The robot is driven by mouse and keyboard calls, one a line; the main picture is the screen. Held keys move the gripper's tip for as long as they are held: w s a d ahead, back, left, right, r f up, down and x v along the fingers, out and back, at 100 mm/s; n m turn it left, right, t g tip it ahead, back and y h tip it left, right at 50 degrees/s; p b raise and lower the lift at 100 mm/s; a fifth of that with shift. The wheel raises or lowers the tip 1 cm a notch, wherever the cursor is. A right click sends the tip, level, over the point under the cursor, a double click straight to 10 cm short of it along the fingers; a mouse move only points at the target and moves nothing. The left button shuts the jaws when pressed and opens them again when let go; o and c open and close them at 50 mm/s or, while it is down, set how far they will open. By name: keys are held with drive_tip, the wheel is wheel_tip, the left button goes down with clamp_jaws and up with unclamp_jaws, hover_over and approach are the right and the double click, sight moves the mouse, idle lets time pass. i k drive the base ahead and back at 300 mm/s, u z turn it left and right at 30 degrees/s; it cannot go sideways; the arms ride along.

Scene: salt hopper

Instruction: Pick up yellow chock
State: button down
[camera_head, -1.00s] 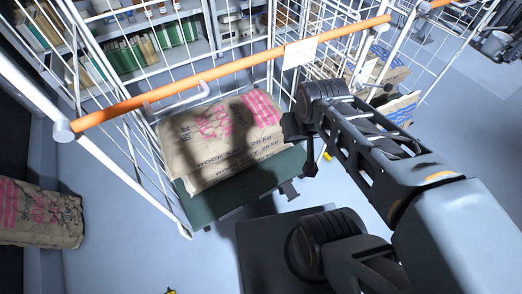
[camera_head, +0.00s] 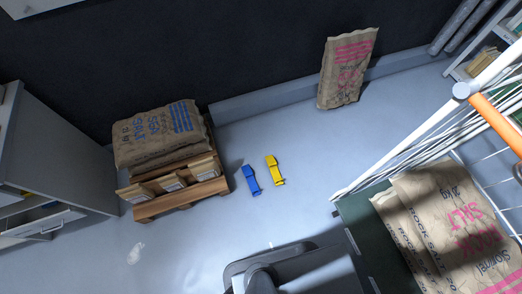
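The yellow chock (camera_head: 274,170) lies on the grey floor near the middle of the head view. A blue chock (camera_head: 251,180) lies just to its left, with a narrow gap between them. Nothing covers the yellow chock. My gripper does not clearly show in this view, so its fingers and any hold are out of sight. A grey and dark part of my own body shows at the bottom middle.
Left of the chocks, a sea salt sack (camera_head: 158,134) lies on a wooden pallet (camera_head: 184,204). A sack (camera_head: 347,68) leans against the back wall. At right stands a wire cart with rock salt sacks (camera_head: 445,220) on its green base (camera_head: 358,213). Floor around the chocks is clear.

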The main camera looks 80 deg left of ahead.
sight(272, 162)
drive_tip(key=u, duration=3)
drive_tip(key=k, duration=1.1)
drive_tip(key=z, duration=0.6)
drive_tip(key=i, duration=1.5)
drive_tip(key=u, duration=1.1)
drive_tip(key=i, duration=0.45)
drive_tip(key=u, duration=0.4)
